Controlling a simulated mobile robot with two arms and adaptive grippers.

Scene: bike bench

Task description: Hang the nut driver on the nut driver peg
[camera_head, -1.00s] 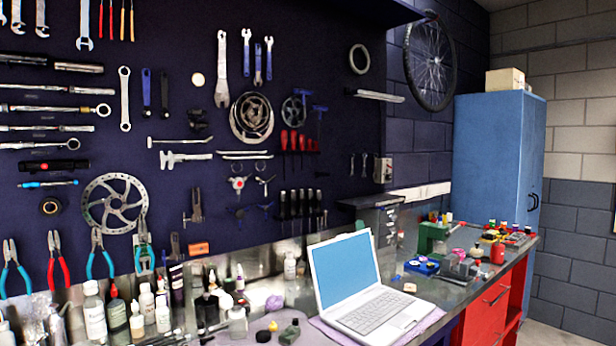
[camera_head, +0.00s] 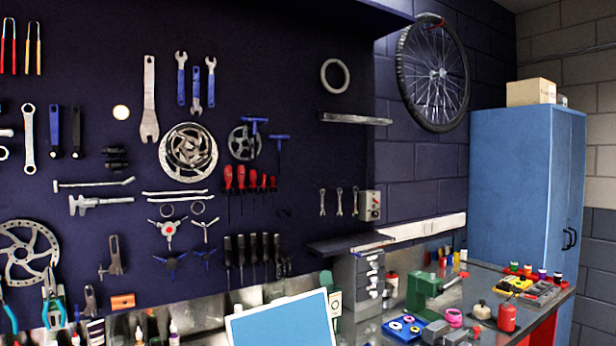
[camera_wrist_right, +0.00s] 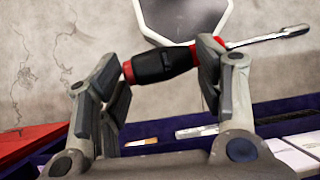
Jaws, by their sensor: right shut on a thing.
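In the right wrist view, my right gripper (camera_wrist_right: 163,64) is shut on the nut driver (camera_wrist_right: 167,66). Its handle is black with red ends and lies across between the fingers. Its metal shaft (camera_wrist_right: 262,39) sticks out to the right, tilted slightly up. In the head view, the dark tool wall (camera_head: 85,200) holds many hung tools, including a row of red-handled drivers (camera_head: 240,178) and a row of black-handled drivers (camera_head: 253,250). I cannot tell which peg is the nut driver peg. Neither gripper shows in the head view.
A laptop (camera_head: 280,325) stands on the bench at the bottom. A small shelf (camera_head: 350,242) and a drawer unit (camera_head: 350,275) stand right of the hung tools. Bottles, a green vise (camera_head: 422,288) and small parts crowd the bench. A blue cabinet (camera_head: 510,190) stands at the right.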

